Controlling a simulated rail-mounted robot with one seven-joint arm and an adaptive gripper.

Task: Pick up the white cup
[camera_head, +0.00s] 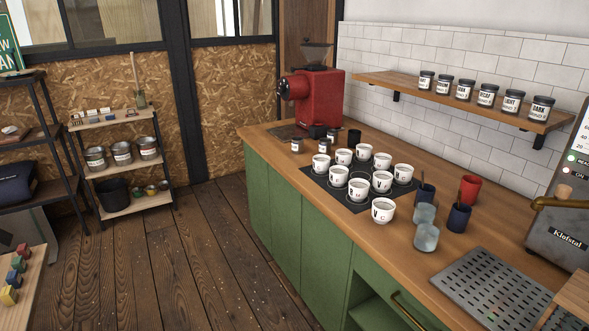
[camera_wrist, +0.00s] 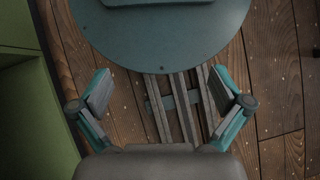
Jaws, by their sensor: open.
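Several white cups with dark markings stand upright in rows on a dark mat (camera_head: 317,184) on the wooden counter. The nearest white cup (camera_head: 383,210) stands at the mat's near right edge. Another white cup (camera_head: 359,190) is just behind it to the left, and one more (camera_head: 404,175) is at the right side of the group. I cannot tell which cup is meant. My gripper (camera_wrist: 160,88) shows in the wrist view, open and empty, above the plank floor and away from the cups. It is not in the head view, and no cup shows in the wrist view.
Glass tumblers (camera_head: 426,237), dark blue cups (camera_head: 459,217) and a red cup (camera_head: 470,189) stand right of the mat. A red grinder (camera_head: 313,98) is behind. A wall shelf (camera_head: 450,95) holds jars. A metal drip tray (camera_head: 495,285) is at front right. The green cabinet (camera_wrist: 35,115) is left of my gripper.

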